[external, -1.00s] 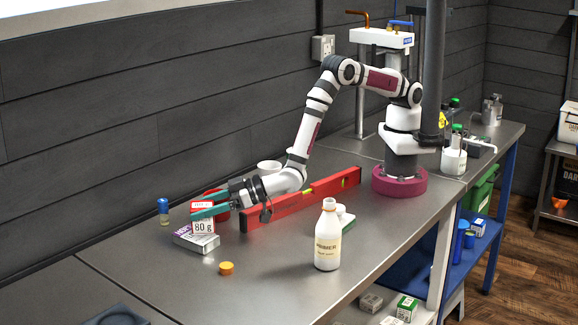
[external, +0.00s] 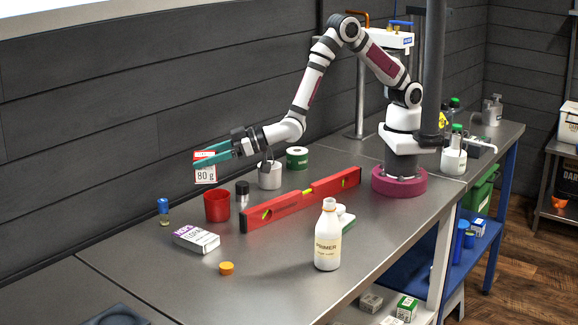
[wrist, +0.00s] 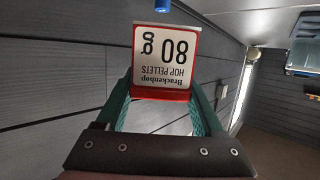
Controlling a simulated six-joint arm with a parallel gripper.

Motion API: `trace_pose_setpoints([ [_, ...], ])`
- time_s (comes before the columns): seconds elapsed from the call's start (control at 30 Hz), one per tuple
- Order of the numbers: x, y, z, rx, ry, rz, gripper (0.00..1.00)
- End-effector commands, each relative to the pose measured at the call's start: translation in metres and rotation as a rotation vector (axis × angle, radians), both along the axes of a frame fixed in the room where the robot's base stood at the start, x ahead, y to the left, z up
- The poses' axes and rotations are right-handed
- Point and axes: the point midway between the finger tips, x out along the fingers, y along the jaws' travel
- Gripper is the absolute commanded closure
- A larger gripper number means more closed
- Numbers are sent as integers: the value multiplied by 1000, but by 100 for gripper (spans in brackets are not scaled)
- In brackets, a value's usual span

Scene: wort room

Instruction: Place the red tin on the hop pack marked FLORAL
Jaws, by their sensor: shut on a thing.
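My gripper (external: 203,163) is shut on a white-labelled box with red edges (external: 205,175), held in the air above the bench. In the wrist view its label (wrist: 164,55) reads Brackenhop, hop pellets, 80 g, upside down. The red tin (external: 217,206), round and open-topped, stands upright on the bench below my gripper. A white hop pack with purple print (external: 196,239) lies flat in front and left of the tin, apart from it. Its lettering looks like FLORAL but is small. Nothing lies on its top.
A red spirit level (external: 303,197) crosses the bench to the right. A blue-capped vial (external: 163,211), orange cap (external: 226,268) and primer bottle (external: 327,236) stand around.

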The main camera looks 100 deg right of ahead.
Motion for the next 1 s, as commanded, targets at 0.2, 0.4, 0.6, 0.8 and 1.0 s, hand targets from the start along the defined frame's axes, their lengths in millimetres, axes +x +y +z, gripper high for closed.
trace_pose_setpoints([
  [0.2, 11, -11, 17, 0, -2, 1, 100],
  [0.4, 22, 18, 4, -2, 3, 6, 100],
  [0.6, 29, 80, -33, -2, 1, 5, 100],
  [0.8, 32, 110, -54, -3, 2, 2, 100],
  [1.0, 33, 111, -90, -3, 2, 2, 100],
])
